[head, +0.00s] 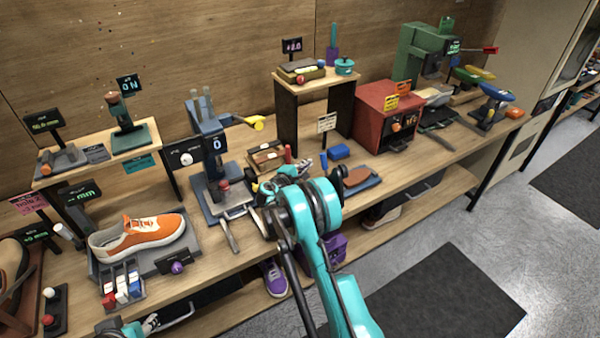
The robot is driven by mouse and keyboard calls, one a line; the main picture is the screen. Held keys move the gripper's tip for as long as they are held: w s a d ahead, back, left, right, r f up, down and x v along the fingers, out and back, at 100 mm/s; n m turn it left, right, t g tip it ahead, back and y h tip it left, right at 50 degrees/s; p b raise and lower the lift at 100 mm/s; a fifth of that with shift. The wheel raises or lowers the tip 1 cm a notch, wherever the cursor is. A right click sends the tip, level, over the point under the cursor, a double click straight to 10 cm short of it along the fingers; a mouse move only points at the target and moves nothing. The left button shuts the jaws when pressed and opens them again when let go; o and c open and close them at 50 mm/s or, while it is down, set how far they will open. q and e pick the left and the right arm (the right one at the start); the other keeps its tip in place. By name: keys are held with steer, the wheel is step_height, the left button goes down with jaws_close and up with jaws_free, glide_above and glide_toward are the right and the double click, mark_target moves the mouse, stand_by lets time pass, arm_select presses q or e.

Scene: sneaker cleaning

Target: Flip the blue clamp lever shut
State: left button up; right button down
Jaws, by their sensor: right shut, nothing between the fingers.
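A small blue lever-like part (324,161) stands up just behind my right arm's wrist, at the left end of a blue-grey plate (376,180) holding a shoe sole. It looks like the blue clamp lever; its base is hidden by my arm, so I cannot tell how far it is turned. My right gripper (262,198) is shut and empty, to the left of that lever and apart from it, over the bench near the grey press. My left gripper (152,323) shows only partly at the bottom left edge, too small to read.
A blue-grey press (213,160) stands left of my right gripper. An orange sneaker (138,236) lies on a grey tray farther left. A blue block (339,151) and a red box (382,118) are behind and to the right. The bench's front edge runs below my arm.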

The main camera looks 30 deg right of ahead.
mark_target(325, 166)
steer(key=shift+x, duration=0.8)
steer(key=s, duration=0.1)
steer(key=s+r, duration=0.1)
steer(key=s, duration=0.1)
steer(key=shift+s+d+r+b, duration=0.15)
steer(key=shift+d+r+b, duration=0.1)
steer(key=shift+d+b, duration=0.15)
steer(key=shift+s, duration=0.15)
